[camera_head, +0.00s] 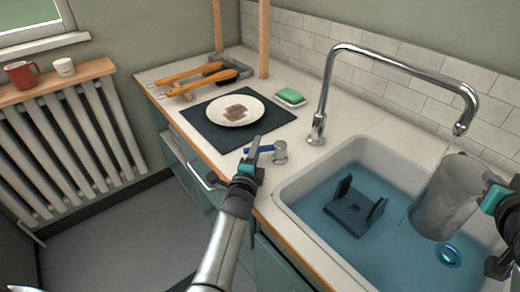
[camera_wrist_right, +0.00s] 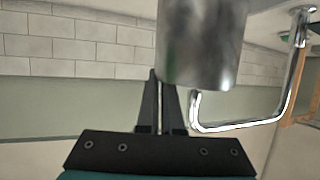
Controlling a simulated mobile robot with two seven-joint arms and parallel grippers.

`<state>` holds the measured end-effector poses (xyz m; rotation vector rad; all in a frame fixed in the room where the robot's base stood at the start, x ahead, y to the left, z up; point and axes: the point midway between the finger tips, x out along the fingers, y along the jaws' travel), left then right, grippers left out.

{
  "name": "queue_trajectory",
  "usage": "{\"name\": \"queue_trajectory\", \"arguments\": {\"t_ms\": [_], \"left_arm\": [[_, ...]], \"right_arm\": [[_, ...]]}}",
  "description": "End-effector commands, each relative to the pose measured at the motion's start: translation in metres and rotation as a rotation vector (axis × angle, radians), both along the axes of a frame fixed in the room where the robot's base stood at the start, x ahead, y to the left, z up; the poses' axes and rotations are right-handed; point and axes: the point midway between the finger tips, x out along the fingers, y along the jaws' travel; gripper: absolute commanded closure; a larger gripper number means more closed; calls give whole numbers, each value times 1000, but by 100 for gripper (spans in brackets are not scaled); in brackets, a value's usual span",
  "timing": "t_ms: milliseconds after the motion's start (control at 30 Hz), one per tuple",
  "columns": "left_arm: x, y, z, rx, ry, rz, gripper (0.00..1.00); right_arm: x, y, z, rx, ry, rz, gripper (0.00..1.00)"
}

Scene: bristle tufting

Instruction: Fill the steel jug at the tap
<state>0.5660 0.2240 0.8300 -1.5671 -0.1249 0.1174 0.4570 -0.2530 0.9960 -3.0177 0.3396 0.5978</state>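The steel jug (camera_head: 447,196) hangs over the sink under the spout of the chrome tap (camera_head: 345,50), tilted a little. My right gripper (camera_head: 492,194) is at its right side, shut on it; the jug (camera_wrist_right: 200,45) also shows past the fingers (camera_wrist_right: 162,105) in the wrist view. Whether water runs from the spout is hard to tell. The tap's lever (camera_head: 268,153), with a blue handle, is on the counter left of the sink. My left gripper (camera_head: 256,147) is at the blue handle, its fingers seeming together; contact is unclear.
The sink (camera_head: 330,240) holds a dark blue bracket-like rack (camera_head: 352,212) and a blue drain ring (camera_head: 448,254). A plate (camera_head: 236,111) lies on a dark mat (camera_head: 205,127). A green sponge (camera_head: 290,96) and wooden-handled brushes (camera_head: 190,76) lie behind.

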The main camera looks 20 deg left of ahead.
Motion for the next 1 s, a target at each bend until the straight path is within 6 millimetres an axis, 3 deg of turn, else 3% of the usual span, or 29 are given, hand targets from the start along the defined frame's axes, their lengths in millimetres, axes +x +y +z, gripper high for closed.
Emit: {"name": "queue_trajectory", "arguments": {"t_ms": [100, 467, 1000], "left_arm": [[-1, 1, -1, 0, 3, 2, 50], [-6, 1, -2, 0, 5, 3, 50], [-67, -10, -2, -2, 4, 2, 50]], "right_arm": [[0, 0, 2, 0, -6, 1, 100], [0, 0, 2, 0, -6, 1, 100], [0, 0, 2, 0, -6, 1, 100]]}}
